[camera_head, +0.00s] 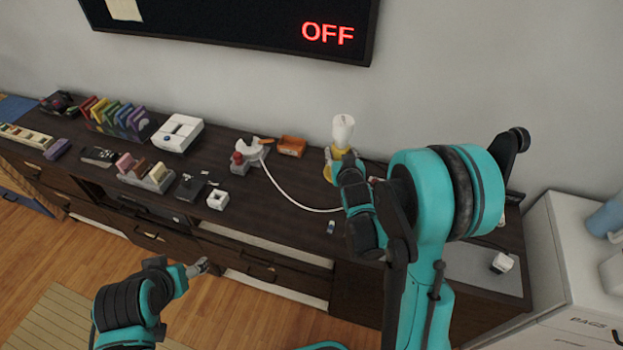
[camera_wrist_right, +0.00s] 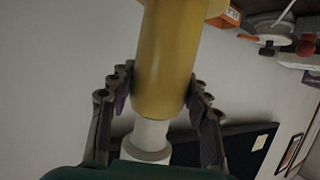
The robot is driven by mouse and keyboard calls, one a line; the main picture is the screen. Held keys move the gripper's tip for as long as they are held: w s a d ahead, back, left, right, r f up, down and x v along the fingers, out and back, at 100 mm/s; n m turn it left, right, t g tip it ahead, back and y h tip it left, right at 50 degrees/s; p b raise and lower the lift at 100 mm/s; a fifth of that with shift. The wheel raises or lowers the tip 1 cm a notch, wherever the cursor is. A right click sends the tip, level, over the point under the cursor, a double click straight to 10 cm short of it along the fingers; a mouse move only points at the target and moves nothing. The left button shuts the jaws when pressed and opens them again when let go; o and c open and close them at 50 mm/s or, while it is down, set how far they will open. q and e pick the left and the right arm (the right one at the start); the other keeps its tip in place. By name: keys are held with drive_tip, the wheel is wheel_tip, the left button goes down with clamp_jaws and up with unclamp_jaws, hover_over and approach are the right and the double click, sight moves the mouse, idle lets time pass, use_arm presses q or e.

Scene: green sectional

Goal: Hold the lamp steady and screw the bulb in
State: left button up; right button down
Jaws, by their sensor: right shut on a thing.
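The yellow lamp (camera_head: 331,166) stands towards the back of the dark sideboard, mostly hidden by my right gripper (camera_head: 343,163). A white bulb (camera_head: 343,130) shows at its top, upright. In the right wrist view the lamp's yellow body (camera_wrist_right: 165,62) lies between the fingers of my right gripper (camera_wrist_right: 158,100), which is shut on it. The white part (camera_wrist_right: 150,140) is in line with the yellow body's end; how far it is screwed in cannot be told. My left gripper (camera_head: 198,267) is low, in front of the sideboard, away from the lamp; its jaws are too small to judge.
A black wall panel (camera_head: 240,25) reads OFF in red. A white cable (camera_head: 285,192) curves across the sideboard (camera_head: 275,215). An orange box (camera_head: 291,146), a red-and-white device (camera_head: 247,155) and a white box (camera_head: 178,133) stand left of the lamp. A white cabinet (camera_head: 570,260) is right.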

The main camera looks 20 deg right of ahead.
drive_tip(key=w+a+f+b, duration=0.4)
drive_tip(key=w+a+f, duration=0.3)
drive_tip(key=w, duration=0.2)
drive_tip(key=shift+w, duration=0.2)
wheel_tip(320, 180, down, 4)
drive_tip(key=shift+f+b, duration=0.1)
drive_tip(key=shift+b, duration=1.15)
drive_tip(key=c, duration=0.7)
unclamp_jaws()
